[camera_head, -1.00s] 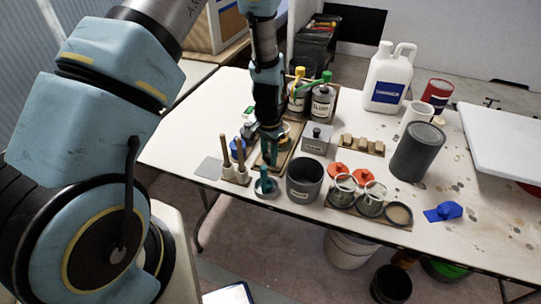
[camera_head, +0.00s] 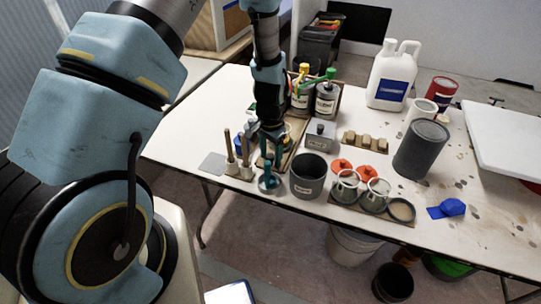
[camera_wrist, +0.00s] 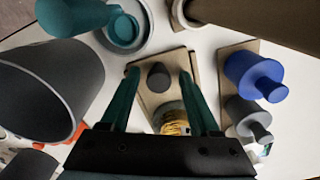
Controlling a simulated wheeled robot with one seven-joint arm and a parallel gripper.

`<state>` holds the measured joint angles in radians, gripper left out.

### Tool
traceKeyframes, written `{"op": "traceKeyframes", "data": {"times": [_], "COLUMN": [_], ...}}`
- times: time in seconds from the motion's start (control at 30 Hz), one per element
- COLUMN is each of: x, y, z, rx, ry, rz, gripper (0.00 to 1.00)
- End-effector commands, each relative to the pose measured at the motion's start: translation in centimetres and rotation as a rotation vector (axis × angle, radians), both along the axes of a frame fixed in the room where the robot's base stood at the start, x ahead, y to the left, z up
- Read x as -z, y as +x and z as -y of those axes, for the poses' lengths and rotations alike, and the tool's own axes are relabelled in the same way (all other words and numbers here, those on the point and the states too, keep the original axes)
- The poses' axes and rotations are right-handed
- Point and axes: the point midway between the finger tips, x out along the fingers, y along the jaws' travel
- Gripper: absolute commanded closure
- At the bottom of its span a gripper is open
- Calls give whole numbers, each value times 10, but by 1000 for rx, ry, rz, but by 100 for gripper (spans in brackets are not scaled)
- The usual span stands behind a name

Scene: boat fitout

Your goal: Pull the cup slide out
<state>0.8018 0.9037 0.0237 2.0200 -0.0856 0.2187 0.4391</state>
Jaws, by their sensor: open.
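The cup slide appears to be the narrow tan wooden board (camera_wrist: 150,103) with a dark round knob (camera_wrist: 158,77) near one end. A yellow-ringed round item (camera_wrist: 174,120) sits behind the knob on the board, partly hidden by my gripper. My gripper (camera_wrist: 159,73) is open, with one teal finger on each side of the knob and visible gaps between. In the head view my gripper (camera_head: 268,158) is low over the near end of the board, and its fingers hide the knob.
Bottles (camera_head: 326,98) stand behind. The table's front edge is near.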

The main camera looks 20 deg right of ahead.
Motion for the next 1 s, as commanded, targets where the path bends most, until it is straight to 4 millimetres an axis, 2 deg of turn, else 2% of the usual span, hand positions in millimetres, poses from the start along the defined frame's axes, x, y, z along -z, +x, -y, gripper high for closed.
{"op": "traceKeyframes", "data": {"times": [0.17, 0.63, 0.8, 1.0], "x": [-14, -92, -105, -108], "y": [1, 1, 0, 0], "z": [1, 1, 0, 0], "rx": [0, 0, -1, 0], "ry": [-3, -4, -1, 0], "rz": [3, 4, 2, 0], "gripper": [38, 38, 38, 38]}}
